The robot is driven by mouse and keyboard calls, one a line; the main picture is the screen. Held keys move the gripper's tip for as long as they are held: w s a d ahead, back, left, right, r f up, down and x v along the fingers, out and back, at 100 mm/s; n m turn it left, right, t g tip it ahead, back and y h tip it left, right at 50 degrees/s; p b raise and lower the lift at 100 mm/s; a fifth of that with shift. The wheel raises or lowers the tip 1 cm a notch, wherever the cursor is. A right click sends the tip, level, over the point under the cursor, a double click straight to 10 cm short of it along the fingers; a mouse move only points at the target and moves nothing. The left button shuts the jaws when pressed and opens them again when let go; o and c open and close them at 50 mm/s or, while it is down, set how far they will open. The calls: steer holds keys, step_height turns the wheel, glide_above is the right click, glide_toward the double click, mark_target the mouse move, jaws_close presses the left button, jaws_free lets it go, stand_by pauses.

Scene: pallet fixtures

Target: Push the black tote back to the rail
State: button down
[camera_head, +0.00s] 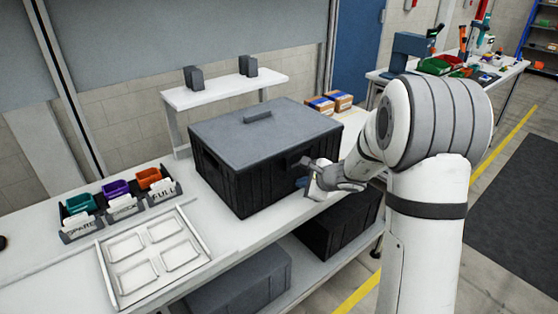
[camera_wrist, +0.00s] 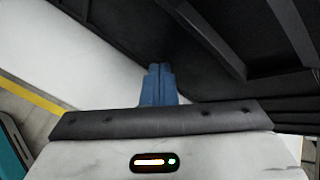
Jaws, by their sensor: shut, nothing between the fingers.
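The black tote (camera_head: 250,172) with a grey lid stands on the white bench. The lid carries a dark handle on top. In the wrist view the tote's ribbed dark wall (camera_wrist: 225,40) fills the upper right. My gripper (camera_head: 302,182) is at the tote's near right side, low against the wall. Its blue fingers (camera_wrist: 158,82) are shut together with nothing between them. The fingertips look close to or touching the tote; I cannot tell which. I cannot make out the rail; the tote hides part of the bench behind it.
A white raised shelf (camera_head: 225,92) with two dark blocks stands behind the tote. Small orange and blue boxes (camera_head: 328,102) sit at its back right. Labelled bins (camera_head: 118,208) and a white tray (camera_head: 152,257) lie left. More dark totes (camera_head: 240,285) stand on the lower shelf.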

mark_target(296, 176)
steer(key=shift+w+a+p, duration=0.15)
steer(key=shift+w+a, duration=0.8)
steer(key=shift+w, duration=0.35)
steer(key=shift+w+a+p, duration=0.15)
steer(key=shift+w+a, duration=0.85)
steer(key=shift+w, duration=0.3)
steer(key=shift+w+a+p, duration=0.15)
steer(key=shift+w+a, duration=0.8)
steer(key=shift+w, duration=0.35)
steer(key=shift+s+d+f+b, duration=0.1)
steer(key=shift+s+d+b, duration=0.35)
steer(key=shift+b, duration=0.15)
steer(key=shift+s+d+b, duration=0.6)
steer(key=shift+s+d, duration=0.1)
steer(key=shift+s, duration=0.3)
steer(key=shift+s+d+b, duration=0.6)
steer(key=shift+s+d, duration=0.05)
steer(key=shift+s, duration=0.3)
